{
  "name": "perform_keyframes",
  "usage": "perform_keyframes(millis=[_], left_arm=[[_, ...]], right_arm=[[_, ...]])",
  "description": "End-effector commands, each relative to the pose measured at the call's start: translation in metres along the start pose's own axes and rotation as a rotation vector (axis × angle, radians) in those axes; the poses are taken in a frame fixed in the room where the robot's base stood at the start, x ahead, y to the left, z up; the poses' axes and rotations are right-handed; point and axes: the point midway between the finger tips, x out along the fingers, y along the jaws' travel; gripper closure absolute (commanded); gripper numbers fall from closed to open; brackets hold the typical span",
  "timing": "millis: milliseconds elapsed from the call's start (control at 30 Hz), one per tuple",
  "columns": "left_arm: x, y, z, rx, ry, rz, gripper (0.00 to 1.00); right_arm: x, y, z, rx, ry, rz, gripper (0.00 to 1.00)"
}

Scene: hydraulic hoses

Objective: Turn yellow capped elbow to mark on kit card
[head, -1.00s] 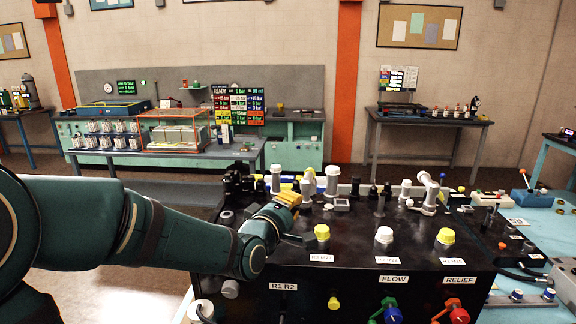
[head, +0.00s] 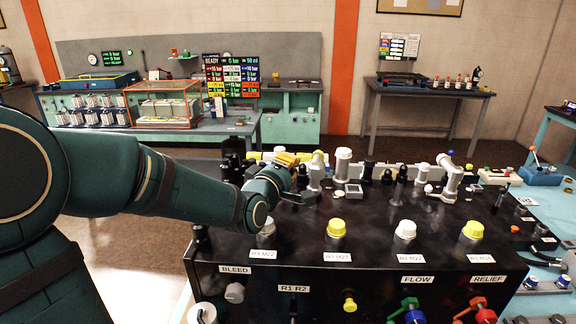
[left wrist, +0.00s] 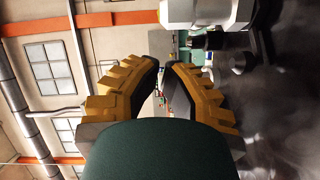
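My left gripper (head: 294,159) is over the back left of the black bench top, beside a white upright fitting (head: 317,172). A little yellow shows by this fitting's top; whether it is the yellow capped elbow I cannot tell for sure. In the left wrist view, the gold fingers of the left gripper (left wrist: 166,67) stand apart with nothing between them. A white fitting (left wrist: 215,12) with a yellow end lies beyond them at the top edge. A white elbow (head: 448,176) stands farther right. I cannot pick out the kit card. My right gripper is out of view.
Along the bench front stand a yellow cap (head: 337,226), a white cap (head: 406,228) and another yellow cap (head: 473,229). A tall white fitting (head: 342,165) and dark fittings crowd the back.

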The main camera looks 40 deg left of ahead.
Motion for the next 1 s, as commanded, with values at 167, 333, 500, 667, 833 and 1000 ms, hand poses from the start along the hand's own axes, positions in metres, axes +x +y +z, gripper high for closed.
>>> perform_keyframes(millis=[167, 333, 500, 667, 833, 1000], left_arm=[[0.032, 0.001, 0.001, -0.002, -0.002, -0.001, 1.0], [0.056, 0.001, 0.0, -0.001, -0.001, 0.0, 1.0], [0.068, 0.001, 0.0, -0.001, -0.001, 0.0, 1.0], [0.071, 0.0, 0.0, -0.001, -0.001, 0.0, 1.0], [0.071, 0.0, 0.0, -0.001, -0.001, 0.001, 1.0], [0.071, 0.0, 0.0, 0.0, -0.004, 0.002, 1.0]], right_arm=[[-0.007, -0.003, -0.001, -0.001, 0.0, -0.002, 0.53], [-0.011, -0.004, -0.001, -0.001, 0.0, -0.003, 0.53], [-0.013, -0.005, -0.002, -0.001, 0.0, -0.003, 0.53], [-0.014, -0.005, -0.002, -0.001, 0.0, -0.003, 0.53], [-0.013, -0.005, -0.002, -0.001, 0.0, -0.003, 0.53], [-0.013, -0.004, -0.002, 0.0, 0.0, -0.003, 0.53]])
